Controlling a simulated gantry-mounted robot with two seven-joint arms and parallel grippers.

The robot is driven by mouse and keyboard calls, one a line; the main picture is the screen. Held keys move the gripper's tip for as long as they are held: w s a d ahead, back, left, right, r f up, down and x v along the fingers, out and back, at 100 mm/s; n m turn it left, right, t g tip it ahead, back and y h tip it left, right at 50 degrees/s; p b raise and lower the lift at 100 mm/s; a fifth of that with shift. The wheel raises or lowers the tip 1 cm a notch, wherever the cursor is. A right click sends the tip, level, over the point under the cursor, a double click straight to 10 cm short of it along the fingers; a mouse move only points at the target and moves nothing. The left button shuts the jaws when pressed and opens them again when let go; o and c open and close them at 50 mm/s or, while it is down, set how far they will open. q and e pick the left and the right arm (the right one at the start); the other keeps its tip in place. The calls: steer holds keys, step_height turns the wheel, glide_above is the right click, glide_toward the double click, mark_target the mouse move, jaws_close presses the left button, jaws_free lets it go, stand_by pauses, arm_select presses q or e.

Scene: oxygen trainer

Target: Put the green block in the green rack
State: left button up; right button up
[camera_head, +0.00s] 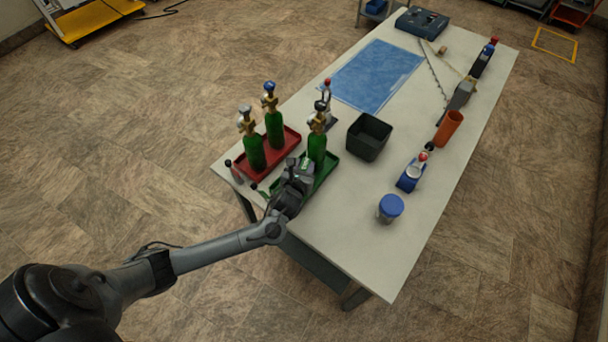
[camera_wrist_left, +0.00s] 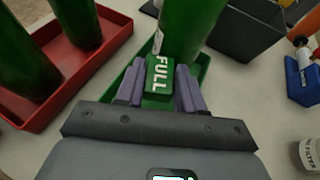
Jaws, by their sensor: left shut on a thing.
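My left gripper (camera_head: 300,172) is over the green rack (camera_head: 326,172), a shallow green tray at the table's near left edge. In the left wrist view its two purple-grey fingers (camera_wrist_left: 160,88) are shut on the green block (camera_wrist_left: 165,78), which is marked FULL in white. The block is over the rack (camera_wrist_left: 203,68), close in front of a green cylinder (camera_wrist_left: 190,25) standing in it. I cannot tell whether the block touches the rack's floor. The same cylinder shows in the head view (camera_head: 317,147). My right gripper is not in view.
A red tray (camera_head: 285,150) holding two green cylinders stands left of the green rack. A black bin (camera_head: 368,138) is to its right. A blue-lidded jar (camera_head: 390,208) and a blue device (camera_head: 411,174) stand farther right. A blue mat (camera_head: 375,75) lies beyond.

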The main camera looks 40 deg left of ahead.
arm_select(q)
steer(key=shift+f+b, duration=0.55)
steer(key=shift+f, duration=1.5)
steer(key=o, duration=1)
steer(key=shift+r, duration=0.15)
